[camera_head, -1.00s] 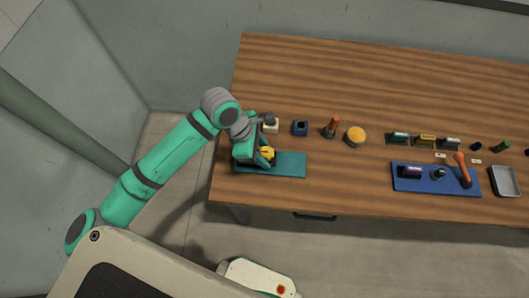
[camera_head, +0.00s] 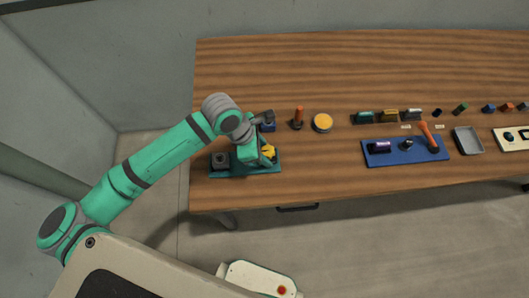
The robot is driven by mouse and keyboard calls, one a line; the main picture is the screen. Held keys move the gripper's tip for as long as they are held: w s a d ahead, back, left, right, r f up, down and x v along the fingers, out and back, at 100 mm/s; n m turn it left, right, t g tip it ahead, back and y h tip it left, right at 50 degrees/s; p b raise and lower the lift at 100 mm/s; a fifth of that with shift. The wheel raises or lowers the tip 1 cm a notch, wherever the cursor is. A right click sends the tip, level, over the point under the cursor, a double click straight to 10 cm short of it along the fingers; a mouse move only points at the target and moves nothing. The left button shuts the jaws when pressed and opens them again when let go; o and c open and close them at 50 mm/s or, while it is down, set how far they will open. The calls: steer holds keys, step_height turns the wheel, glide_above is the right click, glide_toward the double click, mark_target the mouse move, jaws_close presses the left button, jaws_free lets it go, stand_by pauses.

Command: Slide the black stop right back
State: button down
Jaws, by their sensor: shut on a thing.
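A teal base plate (camera_head: 232,172) lies near the front left of the table. A dark grey block (camera_head: 220,160) with a darker top stands at its left end. My gripper (camera_head: 266,156) is low over the plate's right part, clear of that block. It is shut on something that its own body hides. A small yellow piece (camera_head: 268,151) shows at its fingers; I cannot tell whether this is part of the gripper. I cannot make out for sure which piece is the black stop.
A dark blue block (camera_head: 268,121), an orange-handled tool (camera_head: 298,118) and a yellow-topped round (camera_head: 322,122) stand behind and right of the plate. A blue tray (camera_head: 405,150) and a grey tray (camera_head: 468,140) lie farther right. The table's back is clear.

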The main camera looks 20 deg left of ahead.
steer(key=shift+w+d, duration=0.15)
steer(key=shift+d, duration=0.1)
steer(key=c, duration=1.3)
jaws_free()
steer(key=shift+a, duration=0.1)
steer(key=shift+a+r, duration=0.1)
steer(key=shift+r, duration=0.15)
steer(key=v, duration=1)
steer(key=shift+r, duration=0.15)
